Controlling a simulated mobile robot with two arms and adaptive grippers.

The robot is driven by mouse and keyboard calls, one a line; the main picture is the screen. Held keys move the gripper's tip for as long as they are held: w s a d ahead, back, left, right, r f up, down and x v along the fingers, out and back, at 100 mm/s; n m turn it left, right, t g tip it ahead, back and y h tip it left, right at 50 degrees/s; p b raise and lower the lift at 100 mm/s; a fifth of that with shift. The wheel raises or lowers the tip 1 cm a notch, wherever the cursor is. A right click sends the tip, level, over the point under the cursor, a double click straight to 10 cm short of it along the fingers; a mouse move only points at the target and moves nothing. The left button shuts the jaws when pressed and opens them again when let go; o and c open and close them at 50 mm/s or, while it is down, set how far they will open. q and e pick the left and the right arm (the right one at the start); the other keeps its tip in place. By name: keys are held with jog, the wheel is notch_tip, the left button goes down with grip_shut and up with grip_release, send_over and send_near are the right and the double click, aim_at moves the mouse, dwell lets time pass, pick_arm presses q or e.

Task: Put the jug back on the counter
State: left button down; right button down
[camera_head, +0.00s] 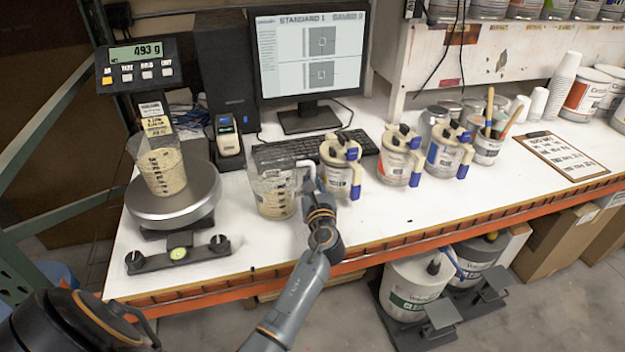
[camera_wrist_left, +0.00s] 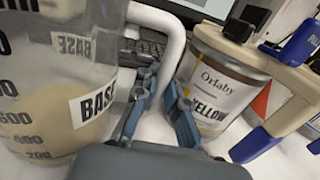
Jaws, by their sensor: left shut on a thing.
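The clear jug (camera_head: 273,192) with a BASE label and pale beige contents is at the middle left of the white counter (camera_head: 400,222). In the left wrist view the jug (camera_wrist_left: 50,85) fills the left side, with its white handle (camera_wrist_left: 163,55) coming down between the fingers. My left gripper (camera_head: 312,182) is at the jug's right side, and in the left wrist view its blue-grey fingers (camera_wrist_left: 157,108) are shut on the handle. The jug looks upright; whether its base touches the counter is hard to tell. My right gripper is not in view.
A yellow colorant can (camera_head: 334,166) stands close right of the jug, with two more cans (camera_head: 395,160) beyond. A scale (camera_head: 172,205) reading 493 g holds another clear container (camera_head: 160,170) at left. A keyboard (camera_head: 300,148) lies behind. The counter's front strip is mostly clear.

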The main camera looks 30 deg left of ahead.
pick_arm(q)
jog(key=shift+f, duration=0.1)
jog(key=c, duration=1.7)
grip_release()
jog(key=shift+d+r, duration=0.1)
jog(key=shift+r, duration=0.1)
jog(key=b+v, duration=0.1)
jog(key=v, duration=1.1)
